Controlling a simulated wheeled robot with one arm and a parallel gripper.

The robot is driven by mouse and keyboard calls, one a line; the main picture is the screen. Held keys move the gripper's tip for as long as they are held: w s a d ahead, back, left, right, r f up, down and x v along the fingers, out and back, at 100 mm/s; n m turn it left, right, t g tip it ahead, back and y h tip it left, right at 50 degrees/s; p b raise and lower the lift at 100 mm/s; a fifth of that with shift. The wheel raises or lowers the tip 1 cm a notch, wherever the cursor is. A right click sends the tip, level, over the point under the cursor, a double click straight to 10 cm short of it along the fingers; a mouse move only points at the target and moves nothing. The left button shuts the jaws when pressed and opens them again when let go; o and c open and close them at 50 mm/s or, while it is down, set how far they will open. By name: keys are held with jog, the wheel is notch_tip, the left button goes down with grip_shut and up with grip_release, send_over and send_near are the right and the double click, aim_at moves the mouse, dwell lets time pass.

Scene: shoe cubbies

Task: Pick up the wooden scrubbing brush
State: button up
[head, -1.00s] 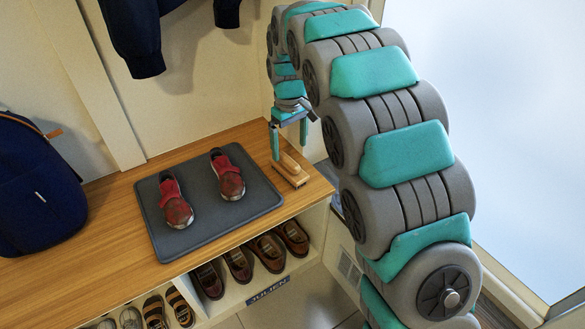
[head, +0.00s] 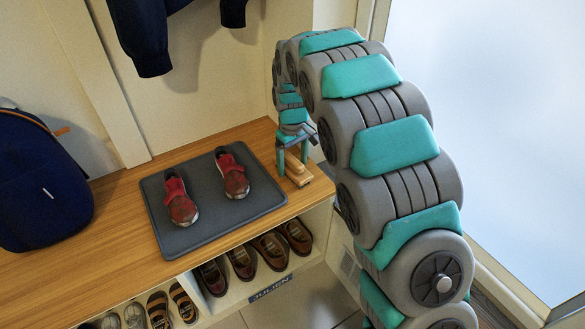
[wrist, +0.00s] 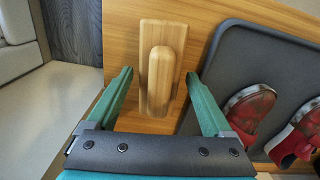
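The wooden scrubbing brush (head: 297,173) lies at the right end of the wooden bench top, beside the grey mat. In the wrist view the brush (wrist: 161,75) is a pale wooden block with a raised rounded handle along its middle. My gripper (head: 293,168) is low over the brush, pointing down. In the wrist view my gripper (wrist: 158,78) is open, with one teal finger on each side of the brush and gaps between. The bristles are hidden beneath the block.
A grey mat (head: 213,222) with two red shoes (head: 233,175) lies left of the brush. A blue backpack (head: 38,185) stands at the far left. Dark clothing (head: 150,30) hangs above. Shoes (head: 270,250) fill the cubbies below. The bench edge is close to the brush.

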aim_at(293, 159)
jog(key=c, duration=1.3)
jog(key=shift+r, duration=0.1)
jog(key=shift+w+r, duration=0.1)
jog(key=shift+r, duration=1)
jog(key=shift+s+r, duration=0.2)
jog(key=shift+r, duration=0.45)
jog(key=s+d, duration=0.1)
jog(key=s, duration=0.4)
jog(key=s+d+r+b, duration=0.1)
jog(key=s, duration=0.4)
jog(key=s+d+b, duration=0.1)
jog(key=s, duration=0.4)
jog(key=shift+s+r, duration=0.15)
jog(key=shift+s, duration=0.1)
